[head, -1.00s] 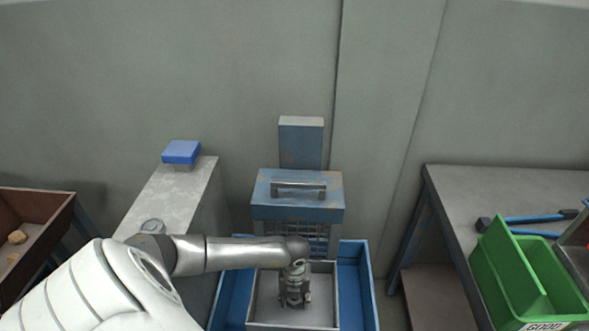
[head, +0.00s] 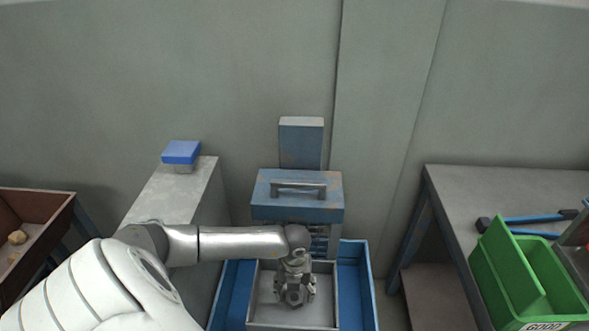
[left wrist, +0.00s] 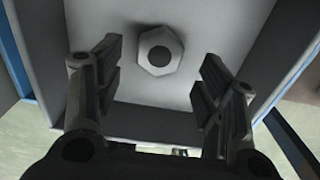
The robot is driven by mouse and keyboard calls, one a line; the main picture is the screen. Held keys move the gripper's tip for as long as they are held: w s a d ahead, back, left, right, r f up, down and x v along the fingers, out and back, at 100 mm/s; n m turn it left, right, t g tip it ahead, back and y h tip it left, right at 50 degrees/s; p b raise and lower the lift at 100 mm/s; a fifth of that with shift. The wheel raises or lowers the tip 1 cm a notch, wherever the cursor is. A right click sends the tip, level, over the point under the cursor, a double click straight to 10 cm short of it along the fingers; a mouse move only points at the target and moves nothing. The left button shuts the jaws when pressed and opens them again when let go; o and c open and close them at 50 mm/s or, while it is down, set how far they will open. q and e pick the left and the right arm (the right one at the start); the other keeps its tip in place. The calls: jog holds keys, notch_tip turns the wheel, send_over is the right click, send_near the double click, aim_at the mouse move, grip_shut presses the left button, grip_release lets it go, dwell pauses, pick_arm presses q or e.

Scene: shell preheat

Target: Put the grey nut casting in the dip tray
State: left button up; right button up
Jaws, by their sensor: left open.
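The grey nut casting (left wrist: 160,50), six-sided with a dark round hole, lies flat on the floor of a grey tray (left wrist: 220,22) in the left wrist view. The tray also shows in the head view (head: 328,311), set inside a blue frame. My left gripper (head: 294,298) hangs over this tray. In the left wrist view its fingers (left wrist: 162,72) are spread apart and empty, with the nut beyond and between them, not gripped. In the head view I cannot clearly tell the nut from the gripper. My right gripper is not in view.
A blue machine with a handle (head: 298,195) stands right behind the tray. A pale cabinet with a blue-topped button (head: 181,152) is to the left. A brown bin (head: 40,208) is at far left. A green bin (head: 510,270) and blue-handled tool (head: 535,218) are at right.

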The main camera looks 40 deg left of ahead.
aim_at(295, 298)
pick_arm(q)
notch_tip(295, 298, up, 8)
dwell(0.8)
